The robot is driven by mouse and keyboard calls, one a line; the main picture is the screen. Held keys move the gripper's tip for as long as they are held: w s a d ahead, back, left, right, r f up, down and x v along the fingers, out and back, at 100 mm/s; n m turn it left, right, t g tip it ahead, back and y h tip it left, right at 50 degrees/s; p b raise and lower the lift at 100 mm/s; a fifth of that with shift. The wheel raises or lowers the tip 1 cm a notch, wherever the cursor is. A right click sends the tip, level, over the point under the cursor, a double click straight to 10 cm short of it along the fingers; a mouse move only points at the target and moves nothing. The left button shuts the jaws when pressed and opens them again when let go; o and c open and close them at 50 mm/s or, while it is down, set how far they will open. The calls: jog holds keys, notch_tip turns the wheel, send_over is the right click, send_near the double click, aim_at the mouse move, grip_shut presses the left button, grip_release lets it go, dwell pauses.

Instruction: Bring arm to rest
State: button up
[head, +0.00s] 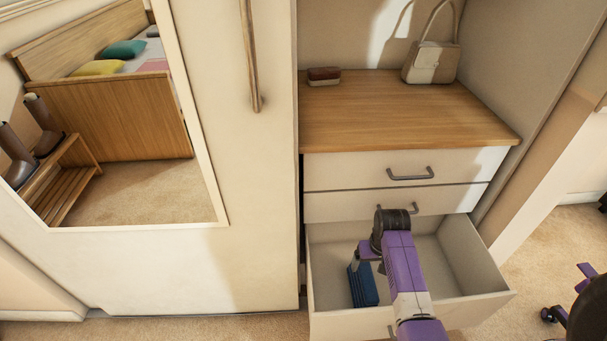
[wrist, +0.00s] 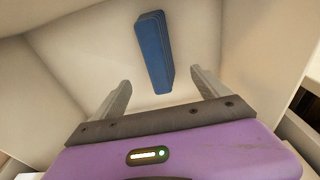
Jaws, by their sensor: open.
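My arm (head: 403,265) reaches down over the open bottom drawer (head: 478,305) in the head view. My gripper (head: 366,266) is inside the drawer space, above a blue block-like object (head: 363,288). In the wrist view my gripper (wrist: 160,78) has its two grey fingers spread apart with nothing held between them. The blue object (wrist: 153,50) lies beyond the fingertips, on the drawer's pale floor, and appears apart from both fingers. The far part of the drawer is partly hidden by my arm in the head view.
Two shut drawers with dark handles (head: 410,174) sit above the open one, under a wooden top (head: 400,115). A handbag (head: 432,62) and a small brown object (head: 324,76) stand on it. A mirrored door (head: 262,200) is to the left. Carpet (head: 560,240) lies to the right.

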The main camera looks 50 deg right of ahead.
jog(key=w+d+r+t+h, duration=0.3)
jog(key=w+d+r+h, duration=0.1)
jog(key=w+d+r, duration=0.15)
jog(key=w+a+r+n+t+h, duration=0.1)
jog(key=w+a+r+t+h, duration=0.15)
jog(key=a+r, duration=0.2)
jog(key=s+a+r+n+t+y, duration=0.15)
jog(key=a+r+t, duration=0.25)
jog(key=a+r, duration=0.45)
jog(key=s+a+r+n+t, duration=0.35)
jog(key=a+r, duration=0.25)
jog(key=a, duration=0.6)
jog(key=s+a+r+n+t+y, duration=0.1)
jog(key=s+a+r+n+y, duration=0.45)
jog(key=s+a, duration=0.75)
notch_tip(320, 180, up, 16)
jog(key=a+m+p, duration=0.1)
jog(key=p, duration=1.4)
jog(key=shift+w+a+m, duration=0.15)
jog(key=shift+a+m, duration=0.05)
jog(key=shift+m, duration=0.15)
